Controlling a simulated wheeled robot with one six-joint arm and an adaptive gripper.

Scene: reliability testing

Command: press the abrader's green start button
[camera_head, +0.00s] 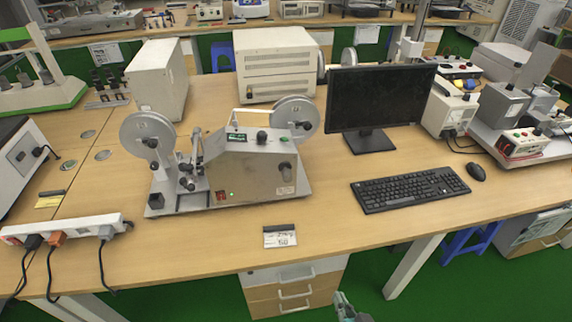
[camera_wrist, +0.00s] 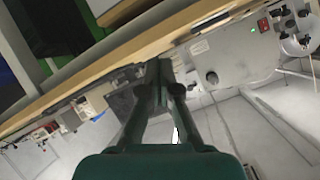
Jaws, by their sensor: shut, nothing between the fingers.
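The abrader (camera_head: 250,165), a grey metal machine with two round discs, stands on the wooden bench left of the monitor. A small bright green spot (camera_head: 232,194) shows low on its front beside a red switch (camera_head: 220,195); I cannot tell whether this spot is the start button or a lamp. Dark knobs and a small display (camera_head: 236,136) are on its top. The wrist view shows its metal body (camera_wrist: 235,55) tilted at the upper right. My gripper (camera_wrist: 160,72) is shut and empty. Its tip (camera_head: 345,303) also shows at the bottom of the head view, in front of the bench and apart from the abrader.
A monitor (camera_head: 378,98), keyboard (camera_head: 410,189) and mouse (camera_head: 475,172) are to the right. A power strip (camera_head: 66,230) with cables lies at the left. A small card (camera_head: 280,236) lies before the abrader. Drawers (camera_head: 295,290) stand under the bench. Bare bench surrounds the card.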

